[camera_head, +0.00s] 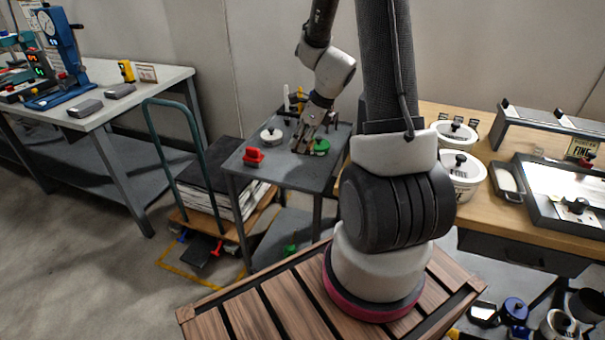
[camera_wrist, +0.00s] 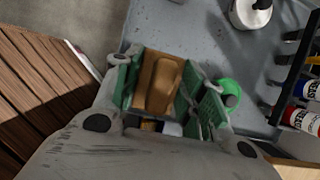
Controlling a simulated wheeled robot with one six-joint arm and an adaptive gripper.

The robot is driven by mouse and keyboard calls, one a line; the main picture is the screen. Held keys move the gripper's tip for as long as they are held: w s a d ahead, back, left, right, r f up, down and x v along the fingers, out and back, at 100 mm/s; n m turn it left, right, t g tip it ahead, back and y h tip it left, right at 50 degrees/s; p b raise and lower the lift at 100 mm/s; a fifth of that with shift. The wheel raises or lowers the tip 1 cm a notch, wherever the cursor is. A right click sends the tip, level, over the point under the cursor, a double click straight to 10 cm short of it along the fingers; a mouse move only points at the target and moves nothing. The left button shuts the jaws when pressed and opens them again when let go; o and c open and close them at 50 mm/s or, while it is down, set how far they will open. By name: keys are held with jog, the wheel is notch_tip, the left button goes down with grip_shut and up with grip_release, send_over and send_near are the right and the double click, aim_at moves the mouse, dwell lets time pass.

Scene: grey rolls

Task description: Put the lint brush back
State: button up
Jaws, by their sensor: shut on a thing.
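My gripper (camera_wrist: 165,90) is shut on a brown wooden block-shaped thing with a rounded top, which looks like the lint brush (camera_wrist: 163,84). It sits between the green finger pads in the wrist view. In the head view my gripper (camera_head: 302,143) is low over the grey side table (camera_head: 248,182), and the brush is hard to make out there. I cannot tell whether the brush touches the table top.
A green-knobbed thing (camera_head: 321,147) stands close right of my gripper. A white round thing with a black knob (camera_head: 271,134) and a red thing (camera_head: 253,156) stand to the left. Bottles (camera_wrist: 300,117) and a dark rack line the table's edge. A green-railed cart (camera_head: 197,150) stands left.

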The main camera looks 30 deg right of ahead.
notch_tip(320, 180, down, 10)
jog(key=shift+r, duration=0.25)
jog(key=shift+f, duration=0.15)
jog(key=o, duration=1.1)
jog(key=shift+o, duration=0.2)
